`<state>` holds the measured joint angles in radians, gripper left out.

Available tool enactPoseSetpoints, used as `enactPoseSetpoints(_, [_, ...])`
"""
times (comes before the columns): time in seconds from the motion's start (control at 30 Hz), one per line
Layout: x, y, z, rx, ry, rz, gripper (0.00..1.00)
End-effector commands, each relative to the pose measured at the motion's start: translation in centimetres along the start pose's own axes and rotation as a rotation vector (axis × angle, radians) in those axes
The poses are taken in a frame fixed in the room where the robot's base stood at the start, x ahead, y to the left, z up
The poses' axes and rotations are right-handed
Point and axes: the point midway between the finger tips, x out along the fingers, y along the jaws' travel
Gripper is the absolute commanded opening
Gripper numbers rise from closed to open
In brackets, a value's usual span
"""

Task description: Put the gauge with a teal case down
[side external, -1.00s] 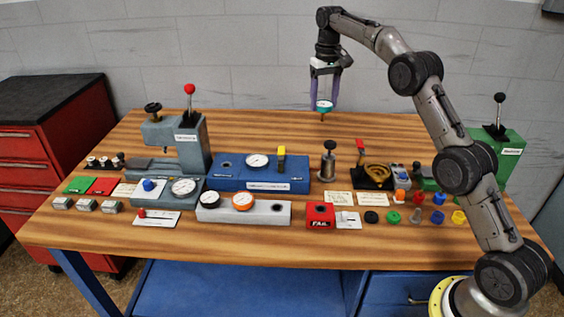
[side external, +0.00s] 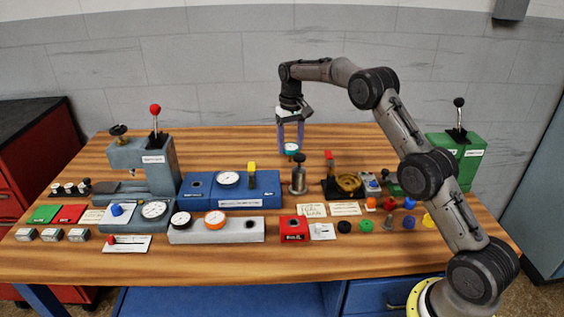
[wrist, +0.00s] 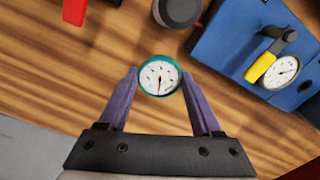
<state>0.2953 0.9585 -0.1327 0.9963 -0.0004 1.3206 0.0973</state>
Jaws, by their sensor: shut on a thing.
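The gauge with a teal case (side external: 291,148) has a white dial facing up; it also shows in the wrist view (wrist: 159,76). My gripper (side external: 291,147) points down and is shut on it, one purple finger on each side, as the wrist view of my gripper (wrist: 159,78) shows. The gauge is over bare wood behind the grey knobbed cylinder (side external: 299,180). I cannot tell whether it touches the wooden table (side external: 350,262).
A blue block (side external: 262,190) with a white-dial gauge (side external: 228,179) and yellow lever stands front left of my gripper. A pale block (side external: 245,230) holds a black gauge (side external: 181,219) and an orange gauge (side external: 214,219). Bare wood lies behind my gripper.

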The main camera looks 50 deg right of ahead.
Motion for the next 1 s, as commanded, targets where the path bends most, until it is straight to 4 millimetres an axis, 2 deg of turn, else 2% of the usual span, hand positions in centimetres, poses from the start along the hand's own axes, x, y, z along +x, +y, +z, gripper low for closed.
enactPoseSetpoints(0.27, [2.3, 0.0, 0.0, 0.0, -0.001, 0.0, 0.05])
enactPoseSetpoints(0.5, [5.2, 0.0, 0.0, 0.0, 0.001, 0.0, 0.05])
enactPoseSetpoints(0.87, [5.5, 0.0, 0.0, 0.0, 0.002, 0.0, 0.05])
enactPoseSetpoints(0.9, [5.5, 0.0, 0.0, 0.0, 0.001, 0.0, 0.71])
enactPoseSetpoints(1.0, [5.5, 0.0, 0.0, 0.0, 0.001, 0.0, 0.89])
